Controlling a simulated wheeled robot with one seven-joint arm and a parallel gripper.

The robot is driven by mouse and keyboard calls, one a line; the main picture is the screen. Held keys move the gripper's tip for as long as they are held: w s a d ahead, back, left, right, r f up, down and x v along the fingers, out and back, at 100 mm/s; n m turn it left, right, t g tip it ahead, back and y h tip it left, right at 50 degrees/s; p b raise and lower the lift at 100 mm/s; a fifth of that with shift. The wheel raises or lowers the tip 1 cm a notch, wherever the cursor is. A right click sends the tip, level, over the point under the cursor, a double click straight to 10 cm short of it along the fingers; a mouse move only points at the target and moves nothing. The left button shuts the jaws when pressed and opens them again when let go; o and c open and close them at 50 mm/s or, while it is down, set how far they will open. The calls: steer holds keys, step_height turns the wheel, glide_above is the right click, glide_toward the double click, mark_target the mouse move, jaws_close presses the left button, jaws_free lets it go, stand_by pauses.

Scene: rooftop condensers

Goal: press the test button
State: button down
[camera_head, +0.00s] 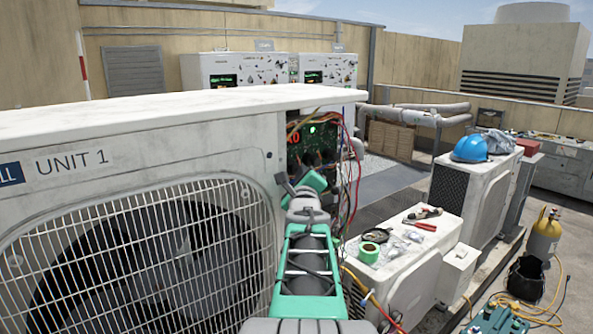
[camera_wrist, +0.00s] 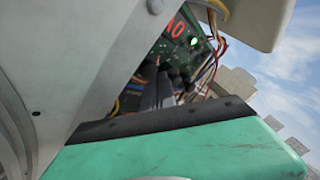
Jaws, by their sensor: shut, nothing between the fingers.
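The large white condenser labelled UNIT 1 (camera_head: 150,150) fills the left of the head view. Its open bay at the right end shows a green circuit board (camera_head: 322,145), with red lit characters and a green light. The board also shows at the top of the wrist view (camera_wrist: 198,58). I cannot make out the test button on it. My gripper (camera_wrist: 165,92) is shut and empty, its dark fingers pointing into the bay below the red characters. Whether the fingertips touch anything is hidden. In the head view my arm covers the bay's lower part.
Loose coloured wires (camera_head: 352,185) hang along the bay's right side. A lower white unit (camera_head: 400,265) on the right carries tape and tools. Another unit farther right holds a blue helmet (camera_head: 470,149). A yellow cylinder (camera_head: 543,238) stands on the floor at far right.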

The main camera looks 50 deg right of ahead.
steer(key=shift+w+d+b, duration=0.1)
steer(key=shift+w+b, duration=0.25)
steer(key=shift+w, duration=0.05)
steer(key=shift+w+a+r, duration=0.2)
steer(key=shift+w+r, duration=0.05)
steer(key=shift+r, duration=0.35)
stand_by(0.7)
steer(key=shift+r+t, duration=0.3)
steer(key=shift+r, duration=0.05)
steer(key=shift+f+b, duration=0.1)
steer(key=shift+b, duration=0.45)
steer(key=shift+f+b, duration=0.15)
steer(key=shift+b, duration=0.3)
steer(key=shift+s+a+f+b, duration=0.2)
steer(key=shift+s+b, duration=0.4)
steer(key=shift+s, duration=0.3)
steer(key=shift+s+a+f+b, duration=0.1)
steer(key=shift+s+f+b, duration=0.1)
steer(key=shift+s+b, duration=0.5)
steer(key=shift+s+a+f+b, duration=0.2)
steer(key=shift+s+b, duration=0.25)
steer(key=shift+s, duration=0.6)
